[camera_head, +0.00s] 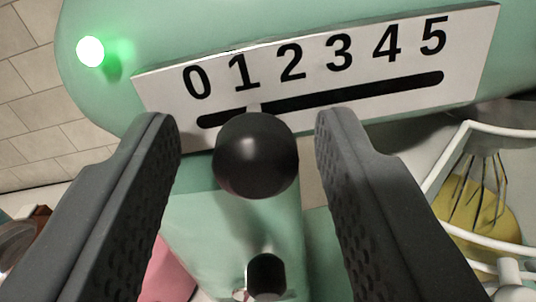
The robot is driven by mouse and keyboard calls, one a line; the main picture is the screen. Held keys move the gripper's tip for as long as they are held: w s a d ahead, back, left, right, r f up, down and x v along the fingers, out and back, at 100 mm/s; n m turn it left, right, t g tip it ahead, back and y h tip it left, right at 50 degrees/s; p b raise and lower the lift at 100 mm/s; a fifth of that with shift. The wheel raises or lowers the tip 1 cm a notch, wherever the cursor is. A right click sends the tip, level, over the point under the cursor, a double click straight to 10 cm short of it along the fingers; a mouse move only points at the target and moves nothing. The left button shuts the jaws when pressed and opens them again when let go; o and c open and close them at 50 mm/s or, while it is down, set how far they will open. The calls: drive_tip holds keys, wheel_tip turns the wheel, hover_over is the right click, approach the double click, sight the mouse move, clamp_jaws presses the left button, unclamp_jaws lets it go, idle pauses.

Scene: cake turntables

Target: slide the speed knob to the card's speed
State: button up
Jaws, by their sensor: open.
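The speed knob (254,155) is a black ball between the two grey fingers of my open gripper (248,140), with a gap on each side. Its short stem meets the dark slot (350,97) about below the 1. The white scale plate (470,60) runs from 0 at left to 5 at right and looks tilted, right end higher. The ball hides part of the slot's lower edge. No speed card is in view.
A green light (90,51) glows on the mint-green machine body (200,25) at upper left. A white wire guard (500,135) surrounds a whisk (480,185) and yellow contents at right. A dark cylindrical part (266,275) shows below the knob. Pale tiles (35,95) are at left.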

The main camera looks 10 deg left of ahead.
drive_tip(key=shift+s, duration=0.15)
drive_tip(key=s, duration=1.3)
drive_tip(key=shift+s+d+b, duration=0.15)
drive_tip(key=shift+s+b, duration=0.1)
drive_tip(key=shift+b, duration=0.2)
drive_tip(key=s+d+r+n+g, duration=0.1)
drive_tip(key=s+d+r, duration=0.1)
drive_tip(key=d+r, duration=0.35)
drive_tip(key=s+d+r+g+y, duration=0.1)
drive_tip(key=s+d+r, duration=0.15)
drive_tip(key=r, duration=0.65)
drive_tip(key=s+d+r+n, duration=0.1)
drive_tip(key=s+d+r, duration=0.15)
drive_tip(key=r, duration=0.55)
drive_tip(key=s+d+r+h, duration=0.1)
drive_tip(key=s+d+r, duration=0.6)
drive_tip(key=d, duration=0.1)
drive_tip(key=shift+s+d+g, duration=0.15)
drive_tip(key=shift+d+g, duration=0.15)
drive_tip(key=shift+d, duration=0.05)
idle(1.4)
